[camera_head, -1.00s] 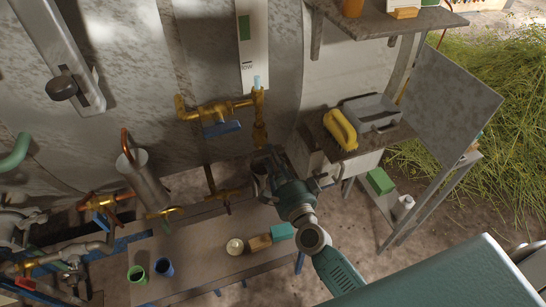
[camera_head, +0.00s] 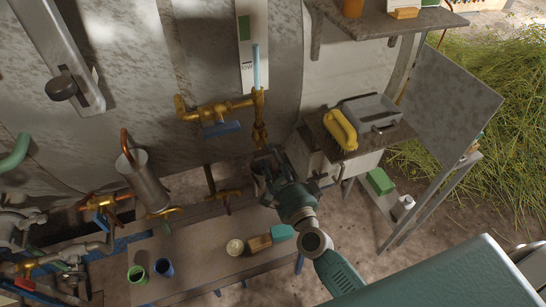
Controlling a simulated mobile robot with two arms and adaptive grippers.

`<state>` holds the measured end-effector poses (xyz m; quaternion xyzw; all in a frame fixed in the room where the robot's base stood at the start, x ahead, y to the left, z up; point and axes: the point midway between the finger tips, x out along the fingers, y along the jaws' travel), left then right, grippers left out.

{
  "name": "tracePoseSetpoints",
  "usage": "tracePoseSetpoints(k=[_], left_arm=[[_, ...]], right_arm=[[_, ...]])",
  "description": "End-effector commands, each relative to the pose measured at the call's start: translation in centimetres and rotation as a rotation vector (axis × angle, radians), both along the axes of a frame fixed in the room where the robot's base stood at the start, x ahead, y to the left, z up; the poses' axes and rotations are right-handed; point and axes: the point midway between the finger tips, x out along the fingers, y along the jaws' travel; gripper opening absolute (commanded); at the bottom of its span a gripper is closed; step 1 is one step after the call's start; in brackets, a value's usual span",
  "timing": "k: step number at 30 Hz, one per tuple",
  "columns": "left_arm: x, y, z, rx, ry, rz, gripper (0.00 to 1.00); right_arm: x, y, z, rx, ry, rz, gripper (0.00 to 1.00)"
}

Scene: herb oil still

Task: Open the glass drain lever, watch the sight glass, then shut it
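The sight glass (camera_head: 256,66) stands upright on the still's wall, beside a white plate with a green mark and small lettering. A light-blue column shows in it. Below it is a brass drain valve (camera_head: 215,110) with a blue lever (camera_head: 221,130), which lies roughly level, and a brass spout pointing down. My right gripper (camera_head: 262,170) is just below the spout, to the right of and below the lever, apart from the lever. A grey rounded shape shows at its fingers; whether they grip it is unclear. My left gripper is out of view.
A low table (camera_head: 200,262) holds a green cup (camera_head: 137,274), a blue cup (camera_head: 164,267), a pale round dish (camera_head: 235,247) and small blocks. A metal cylinder (camera_head: 148,183) stands left.

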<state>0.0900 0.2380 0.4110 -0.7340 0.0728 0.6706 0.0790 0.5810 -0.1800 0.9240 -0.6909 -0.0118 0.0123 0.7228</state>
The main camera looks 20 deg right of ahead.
Motion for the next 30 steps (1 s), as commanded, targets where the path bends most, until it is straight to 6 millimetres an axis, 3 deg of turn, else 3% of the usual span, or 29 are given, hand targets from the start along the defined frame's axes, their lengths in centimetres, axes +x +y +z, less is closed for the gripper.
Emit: tracePoseSetpoints(k=[9,15,21,30], left_arm=[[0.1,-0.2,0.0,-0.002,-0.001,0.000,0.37],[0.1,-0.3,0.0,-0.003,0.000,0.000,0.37],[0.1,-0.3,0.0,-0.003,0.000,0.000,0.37],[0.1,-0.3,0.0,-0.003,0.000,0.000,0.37]], right_arm=[[-6.6,-0.2,-0.2,-0.001,0.006,0.002,0.37],[-9.9,-0.3,-0.2,-0.001,0.005,0.001,0.37],[-11.2,-0.4,-0.1,0.001,0.002,0.000,0.37],[-11.2,-0.4,-0.1,0.001,0.002,0.000,0.37]])
